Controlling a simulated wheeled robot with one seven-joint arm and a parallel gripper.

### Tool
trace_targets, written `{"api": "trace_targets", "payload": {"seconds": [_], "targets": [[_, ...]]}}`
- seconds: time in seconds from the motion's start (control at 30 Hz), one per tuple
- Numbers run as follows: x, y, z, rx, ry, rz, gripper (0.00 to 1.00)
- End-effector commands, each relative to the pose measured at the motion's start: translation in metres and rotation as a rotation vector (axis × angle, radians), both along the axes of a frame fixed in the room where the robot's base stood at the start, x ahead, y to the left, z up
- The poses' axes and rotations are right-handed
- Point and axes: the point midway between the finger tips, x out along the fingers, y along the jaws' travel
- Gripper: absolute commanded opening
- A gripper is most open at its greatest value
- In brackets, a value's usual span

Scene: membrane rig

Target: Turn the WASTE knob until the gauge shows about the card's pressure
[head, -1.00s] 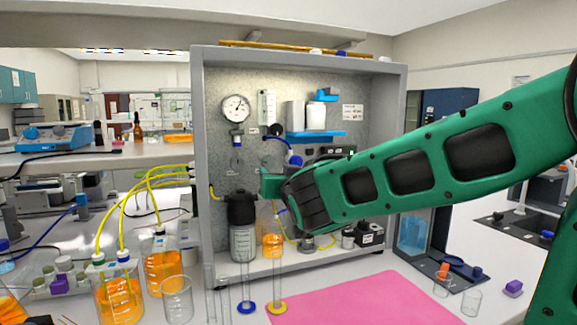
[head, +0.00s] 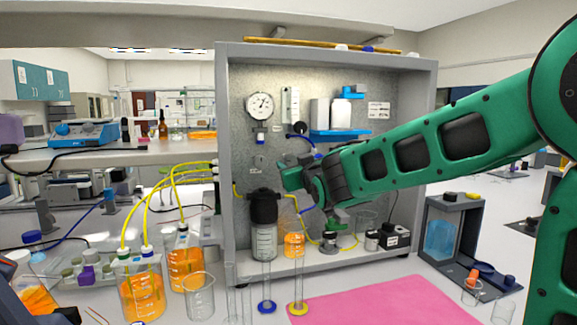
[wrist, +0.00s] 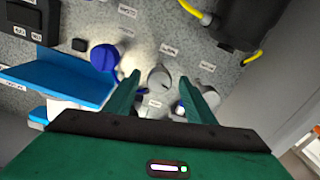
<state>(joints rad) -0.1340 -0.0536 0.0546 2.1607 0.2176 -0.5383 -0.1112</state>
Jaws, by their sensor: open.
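The round pressure gauge (head: 259,106) is at the upper left of the rig's back panel; its needle is too small to read surely. A white card (head: 379,112) is on the panel at the right; its text is not legible. My gripper (head: 284,178) is in front of the panel, below the gauge. In the wrist view my gripper (wrist: 160,80) is open, its two fingers on either side of a grey knob (wrist: 159,77). I cannot tell whether they touch it. Small labels are near it, too blurred to read, so I cannot confirm it is WASTE.
A blue knob (wrist: 104,57) and a blue shelf (wrist: 60,80) are to the left in the wrist view. A dark-capped vessel (head: 264,225) stands just below my gripper. Bottles with yellow tubes (head: 143,290) stand left of the rig. A pink mat (head: 375,302) lies in front.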

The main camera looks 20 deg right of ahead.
Motion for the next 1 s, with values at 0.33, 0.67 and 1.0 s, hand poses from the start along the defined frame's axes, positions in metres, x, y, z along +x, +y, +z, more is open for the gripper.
{"api": "trace_targets", "payload": {"seconds": [0.33, 0.67, 1.0], "targets": [[0.025, -0.001, 0.0, 0.0, 0.001, -0.002, 0.5], [0.025, 0.0, 0.0, 0.0, 0.0, -0.001, 0.28], [0.024, 0.002, 0.0, -0.014, 0.0, 0.002, 0.08]]}}
